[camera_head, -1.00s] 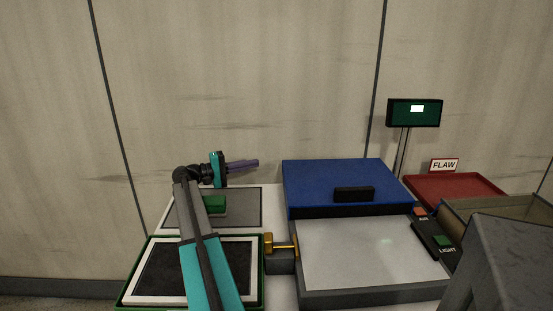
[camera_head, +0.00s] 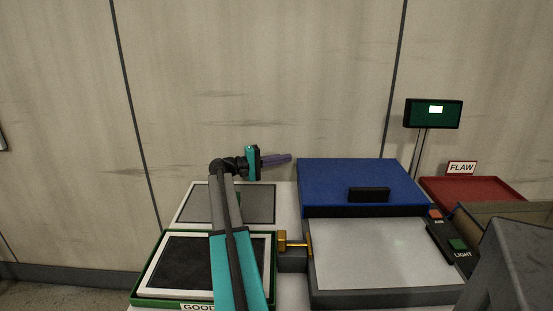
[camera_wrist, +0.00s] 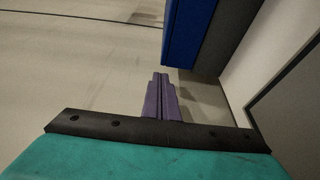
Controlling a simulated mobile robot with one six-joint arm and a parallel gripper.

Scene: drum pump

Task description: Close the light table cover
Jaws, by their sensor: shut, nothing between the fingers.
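The light table (camera_head: 375,253) has a pale lit top inside a dark grey frame. Its blue cover (camera_head: 362,180) sits at the back, and the front part of the pale surface is uncovered. A black handle (camera_head: 369,194) is near the cover's front edge. My gripper (camera_head: 289,158) has purple fingers, shut and empty. In the head view it points right, just left of the cover's back left corner, apart from it. In the wrist view the closed fingertips (camera_wrist: 160,75) are below and left of the blue cover (camera_wrist: 187,30).
A brass fitting (camera_head: 293,245) sticks out at the table's left side. A green tray (camera_head: 137,298) marked GOOD is at left front; a grey framed pad (camera_head: 260,203) is behind it. Buttons (camera_head: 450,240), a red tray (camera_head: 470,191) and a display (camera_head: 433,113) are at right.

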